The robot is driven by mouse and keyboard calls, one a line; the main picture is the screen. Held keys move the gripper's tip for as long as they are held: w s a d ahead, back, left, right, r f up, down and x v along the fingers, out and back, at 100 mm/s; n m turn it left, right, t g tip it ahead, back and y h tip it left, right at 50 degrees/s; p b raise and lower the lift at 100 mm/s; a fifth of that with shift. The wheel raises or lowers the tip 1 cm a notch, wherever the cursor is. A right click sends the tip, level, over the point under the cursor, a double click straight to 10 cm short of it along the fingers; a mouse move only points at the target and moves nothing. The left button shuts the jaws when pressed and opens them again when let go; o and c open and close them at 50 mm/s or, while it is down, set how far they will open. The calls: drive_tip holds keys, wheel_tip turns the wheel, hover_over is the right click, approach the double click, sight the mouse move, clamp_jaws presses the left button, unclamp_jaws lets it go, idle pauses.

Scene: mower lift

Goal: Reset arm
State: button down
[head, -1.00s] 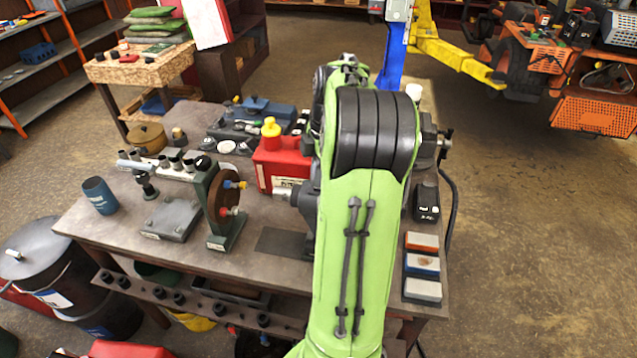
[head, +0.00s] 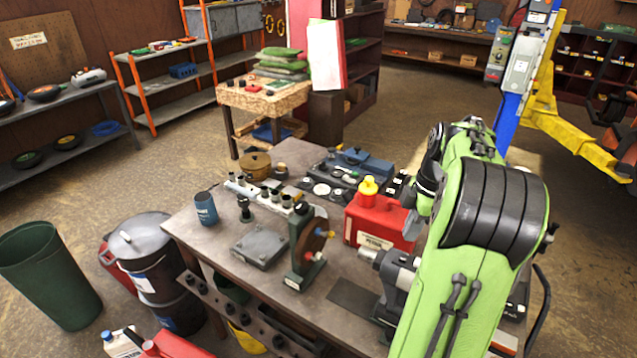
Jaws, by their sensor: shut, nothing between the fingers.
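My green arm (head: 470,255) with its black ribbed joint rises at the right of the head view, in front of the workbench's right side. The arm folds over, and a small grey part of my gripper (head: 413,223) shows at its left edge, beside the red petrol can as seen here. The arm hides much of the gripper, and the fingertips are not clear. It is shut, and I see nothing held in it.
The workbench (head: 215,238) carries a red petrol can (head: 375,225), a bench grinder (head: 395,270), a stand with a brown wheel (head: 308,240) and a blue cup (head: 206,208). A green bin (head: 50,275) and a dark drum (head: 150,265) stand left. Floor behind is open.

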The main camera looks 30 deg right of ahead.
drive_tip(key=w+a+r+m+t+h+b, duration=0.15)
drive_tip(key=a+m+b, duration=0.3)
drive_tip(key=a, duration=1.45)
drive_tip(key=s+a+f+m+t+b, duration=0.3)
drive_tip(key=s+a+f+m+b, duration=0.1)
drive_tip(key=s+a, duration=0.6)
drive_tip(key=shift+a+f+m, duration=0.8)
drive_tip(key=shift+a+m, duration=0.2)
drive_tip(key=shift+m, duration=0.05)
drive_tip(key=shift+s+d, duration=0.1)
drive_tip(key=shift+s, duration=0.05)
